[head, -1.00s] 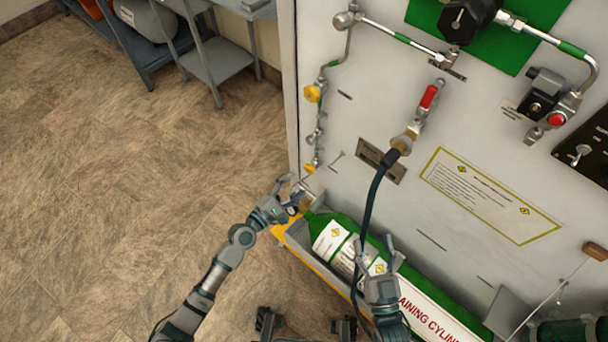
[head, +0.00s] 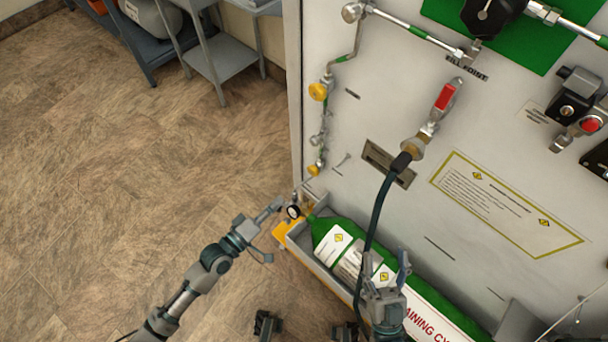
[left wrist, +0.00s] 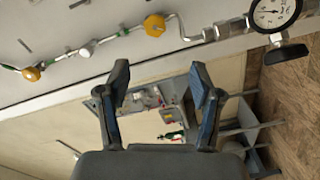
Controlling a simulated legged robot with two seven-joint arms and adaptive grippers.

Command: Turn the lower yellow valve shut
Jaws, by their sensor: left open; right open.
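The lower yellow valve (head: 314,168) is a small yellow knob on the thin pipe running down the panel's left edge. It also shows in the left wrist view (left wrist: 155,25), at the top, above and apart from my fingers. The upper yellow valve (head: 318,91) sits higher on the same pipe and shows at the far left of the left wrist view (left wrist: 31,74). My left gripper (head: 270,232) is open and empty, below and left of the lower valve, near the gauge. My right gripper (head: 386,270) is open in front of the green cylinder; nothing shows between its fingers.
A round gauge (head: 294,211) is at the pipe's lower end, large in the left wrist view (left wrist: 270,12). A green cylinder (head: 338,228) lies in a grey tray below the panel. A dark hose (head: 376,212) hangs down near my right gripper. Floor at left is clear.

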